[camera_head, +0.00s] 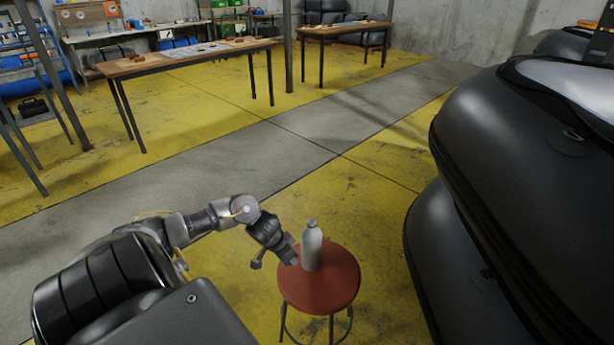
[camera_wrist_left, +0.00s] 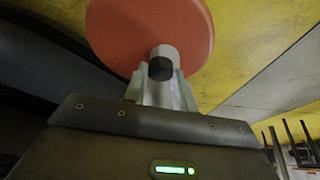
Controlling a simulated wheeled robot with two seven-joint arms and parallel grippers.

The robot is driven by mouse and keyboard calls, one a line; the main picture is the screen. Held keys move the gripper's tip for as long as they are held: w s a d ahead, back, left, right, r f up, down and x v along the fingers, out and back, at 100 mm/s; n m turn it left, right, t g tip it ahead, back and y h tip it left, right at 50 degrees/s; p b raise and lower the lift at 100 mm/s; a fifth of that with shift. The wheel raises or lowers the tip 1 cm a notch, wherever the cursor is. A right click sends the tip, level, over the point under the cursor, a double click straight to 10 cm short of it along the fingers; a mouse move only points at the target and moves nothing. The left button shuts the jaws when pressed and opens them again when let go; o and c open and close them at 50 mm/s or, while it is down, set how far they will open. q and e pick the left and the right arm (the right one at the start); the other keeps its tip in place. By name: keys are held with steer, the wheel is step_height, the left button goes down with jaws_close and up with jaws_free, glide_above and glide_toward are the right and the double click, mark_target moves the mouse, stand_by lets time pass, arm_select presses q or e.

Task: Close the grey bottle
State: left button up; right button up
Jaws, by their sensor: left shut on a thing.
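The grey bottle (camera_head: 312,249) stands upright on the round red stool (camera_head: 325,292), toward its back left. It has a narrow neck and a small rounded top. My left gripper (camera_head: 293,257) is just left of the bottle and points down to the right. In the left wrist view, the fingers (camera_wrist_left: 160,88) are shut on a small dark round piece (camera_wrist_left: 160,69), which looks like a cap. The pale grey bottle (camera_wrist_left: 166,51) shows just behind it over the stool (camera_wrist_left: 120,30). Whether the piece touches the bottle is unclear. My right gripper is out of view.
Large black inflatable boats (camera_head: 450,240) are stacked close on the right. Wooden work tables (camera_head: 185,62) stand at the back, with shelves (camera_head: 20,65) at the far left.

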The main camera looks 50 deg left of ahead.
arm_select(q)
steer(key=shift+s+a+r, duration=0.3)
steer(key=shift+s+a, duration=0.05)
steer(key=shift+a, duration=0.15)
steer(key=shift+s+a+r, duration=0.25)
steer(key=shift+s+a, duration=0.1)
steer(key=shift+a, duration=0.15)
step_height(320, 180, up, 5)
steer(key=p, duration=0.5)
steer(key=shift+d, duration=0.1)
